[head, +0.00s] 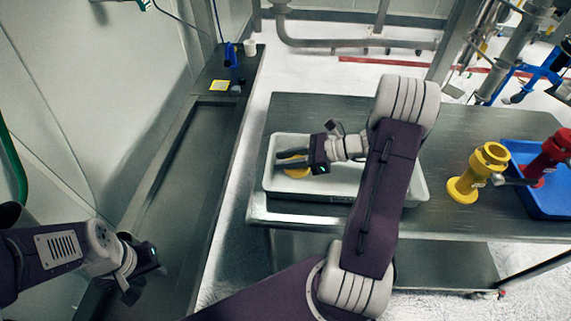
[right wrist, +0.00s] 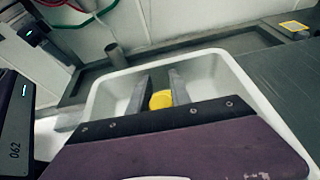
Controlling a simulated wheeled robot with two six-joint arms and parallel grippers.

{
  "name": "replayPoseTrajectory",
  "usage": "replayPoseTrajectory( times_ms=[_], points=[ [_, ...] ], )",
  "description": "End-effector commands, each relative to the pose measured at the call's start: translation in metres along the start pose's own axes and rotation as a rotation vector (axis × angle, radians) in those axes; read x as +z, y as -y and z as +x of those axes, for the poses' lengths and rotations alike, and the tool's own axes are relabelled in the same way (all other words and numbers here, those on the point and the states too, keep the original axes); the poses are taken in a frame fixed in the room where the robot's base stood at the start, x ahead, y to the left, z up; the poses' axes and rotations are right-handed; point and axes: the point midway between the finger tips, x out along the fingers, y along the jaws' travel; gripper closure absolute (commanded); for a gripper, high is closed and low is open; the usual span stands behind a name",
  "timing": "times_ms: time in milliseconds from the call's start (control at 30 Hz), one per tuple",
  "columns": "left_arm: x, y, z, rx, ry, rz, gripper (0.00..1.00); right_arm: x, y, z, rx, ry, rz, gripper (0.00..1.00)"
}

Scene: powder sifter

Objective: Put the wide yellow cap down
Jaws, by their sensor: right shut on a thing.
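The wide yellow cap (head: 295,172) is at the left end of the white tray (head: 410,183) on the metal table. My right gripper (head: 278,158) reaches over the tray from the right and is shut on the cap. The right wrist view shows the yellow cap (right wrist: 161,99) between the two grey fingers, inside the tray walls. Whether the cap touches the tray floor is hard to tell. My left gripper (head: 142,278) is at the lower left, away from the tray; its fingers are too dark and foreshortened to read.
A yellow spool-shaped fitting (head: 480,172) stands on the table to the right, beside a blue tray (head: 540,200) with a red fitting (head: 550,155). A dark bench (head: 185,160) runs along the left wall, with a white cup (head: 250,47) at its far end.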

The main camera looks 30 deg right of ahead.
Motion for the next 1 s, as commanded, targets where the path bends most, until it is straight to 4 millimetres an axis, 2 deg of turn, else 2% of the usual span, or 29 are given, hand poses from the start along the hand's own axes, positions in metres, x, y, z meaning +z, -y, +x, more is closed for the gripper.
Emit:
replayPoseTrajectory(
  times_ms=[33, 100, 467, 500, 533, 567, 867, 1000],
  points=[
    [0.000, 0.000, 0.003, 0.000, 0.000, 0.000, 0.64, -0.010, 0.000, 0.004, 0.001, 0.001, 0.003, 1.00],
    [0.001, 0.000, 0.004, 0.000, 0.000, 0.000, 0.64, -0.017, 0.000, 0.007, 0.001, 0.001, 0.002, 1.00],
    [0.001, 0.000, 0.006, 0.000, 0.000, 0.000, 0.64, -0.021, 0.000, 0.009, 0.000, 0.001, -0.001, 1.00],
    [0.001, 0.000, 0.005, 0.000, 0.000, 0.000, 0.64, -0.020, 0.000, 0.008, -0.001, 0.001, -0.001, 0.64],
    [0.001, 0.000, 0.004, 0.000, 0.000, 0.000, 0.64, -0.020, 0.000, 0.008, -0.001, 0.000, -0.001, 0.56],
    [0.001, 0.000, 0.004, 0.000, 0.000, 0.000, 0.64, -0.020, 0.000, 0.008, 0.000, 0.000, -0.001, 0.54],
    [0.000, 0.000, 0.003, 0.000, 0.000, 0.000, 0.64, -0.017, 0.000, 0.007, 0.000, 0.000, -0.001, 0.54],
    [0.000, 0.000, 0.001, 0.000, 0.000, 0.000, 0.64, -0.017, 0.001, -0.013, -0.005, 0.001, 0.000, 0.54]
  ],
)
